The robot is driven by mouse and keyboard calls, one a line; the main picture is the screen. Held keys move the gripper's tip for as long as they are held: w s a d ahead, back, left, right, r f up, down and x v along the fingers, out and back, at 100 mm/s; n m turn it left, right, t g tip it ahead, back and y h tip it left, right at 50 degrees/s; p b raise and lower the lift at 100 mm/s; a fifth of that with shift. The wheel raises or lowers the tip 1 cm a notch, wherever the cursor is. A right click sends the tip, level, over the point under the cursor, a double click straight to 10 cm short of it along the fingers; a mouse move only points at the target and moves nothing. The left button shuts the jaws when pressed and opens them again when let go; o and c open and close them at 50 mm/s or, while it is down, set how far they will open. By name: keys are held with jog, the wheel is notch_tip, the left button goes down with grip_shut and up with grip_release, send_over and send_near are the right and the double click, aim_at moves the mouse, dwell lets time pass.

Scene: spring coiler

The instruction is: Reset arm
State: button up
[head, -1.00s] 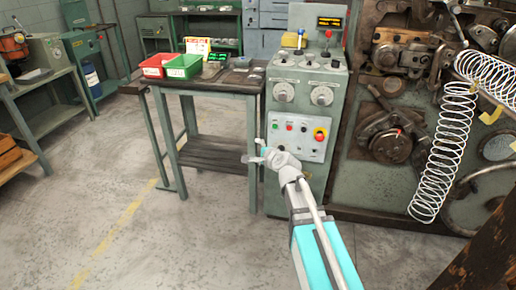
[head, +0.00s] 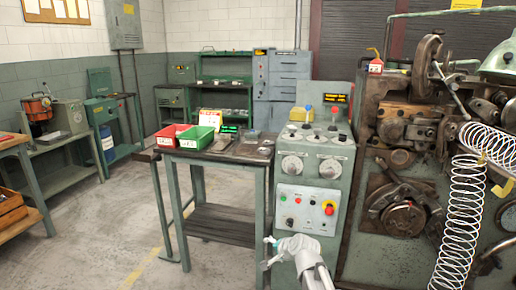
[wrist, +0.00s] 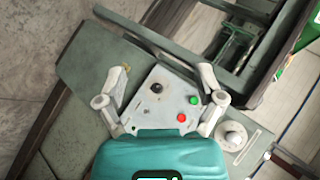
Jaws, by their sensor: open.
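My gripper (head: 268,252) is at the bottom middle of the head view, in front of the lower part of the green control cabinet (head: 308,255). In the wrist view my gripper (wrist: 165,71) has its two grey fingers spread wide, with nothing between them. Beyond the fingers lies the cabinet's pale button panel (wrist: 160,92), with a black knob, a green button and a red button. The gripper looks apart from the panel, but the exact gap is hard to tell. Most of my arm is below the head view.
Left of the cabinet stands a green worktable (head: 215,150) with a red bin (head: 172,134) and a green bin (head: 196,138). The spring coiler (head: 395,185) fills the right, with a long white spring (head: 462,215) hanging from it.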

jog(key=s+d+f+n+g+h, duration=0.35)
jog(key=s+d, duration=0.25)
jog(key=s, duration=0.3)
jog(key=s+d+f+n+g+h, duration=0.25)
jog(key=s+d+n+g, duration=0.3)
jog(key=s, duration=0.35)
notch_tip(320, 180, up, 23)
jog(key=p, duration=2.4)
jog(key=shift+w+d+r+t, duration=0.15)
jog(key=shift+w+d+t, duration=0.05)
jog(key=shift+d+t, duration=0.1)
